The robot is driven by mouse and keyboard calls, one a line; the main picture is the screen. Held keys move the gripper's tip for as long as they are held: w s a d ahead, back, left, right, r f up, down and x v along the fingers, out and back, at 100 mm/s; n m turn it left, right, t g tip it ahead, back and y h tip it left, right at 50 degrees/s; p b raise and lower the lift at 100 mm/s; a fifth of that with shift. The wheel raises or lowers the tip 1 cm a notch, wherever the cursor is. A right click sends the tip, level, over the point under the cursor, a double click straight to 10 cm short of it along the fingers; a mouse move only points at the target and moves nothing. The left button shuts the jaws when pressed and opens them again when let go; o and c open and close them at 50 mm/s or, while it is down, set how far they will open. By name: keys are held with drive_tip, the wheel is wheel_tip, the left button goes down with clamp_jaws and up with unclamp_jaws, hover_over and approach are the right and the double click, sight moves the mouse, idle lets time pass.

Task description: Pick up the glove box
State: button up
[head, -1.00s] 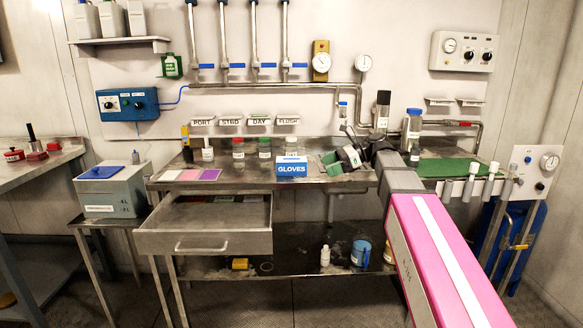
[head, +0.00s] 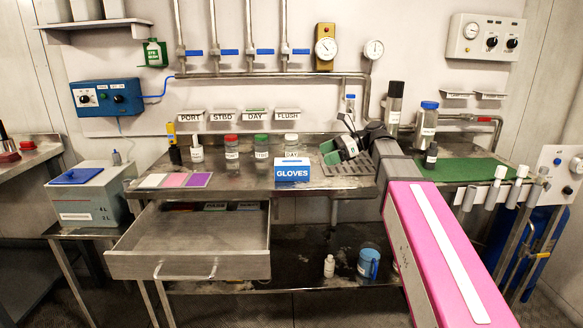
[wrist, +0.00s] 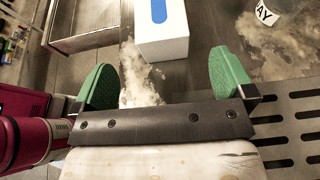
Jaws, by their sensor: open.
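The glove box is a small blue and white carton (head: 292,171) marked GLOVES, upright near the front edge of the steel worktop in the head view. In the wrist view the carton (wrist: 161,36) shows its white side and a blue oval, just beyond the fingertips. My gripper (head: 340,150) is to the right of the carton in the head view, above the slotted drain area. In the wrist view my gripper (wrist: 163,78) has its two green fingers wide apart, with bare worktop between them. The carton is not between the fingers.
Several jars (head: 262,147) stand behind the carton. Coloured mats (head: 172,181) lie to its left. An open drawer (head: 190,240) juts out below the worktop.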

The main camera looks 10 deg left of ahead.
sight(303, 161)
drive_tip(key=x, duration=0.4)
drive_tip(key=shift+s+a+f, duration=0.1)
drive_tip(key=shift+a, duration=0.2)
drive_tip(key=shift+r+x, duration=0.2)
drive_tip(key=shift+x, duration=2.75)
drive_tip(key=shift+a+r, duration=0.1)
drive_tip(key=c, duration=1)
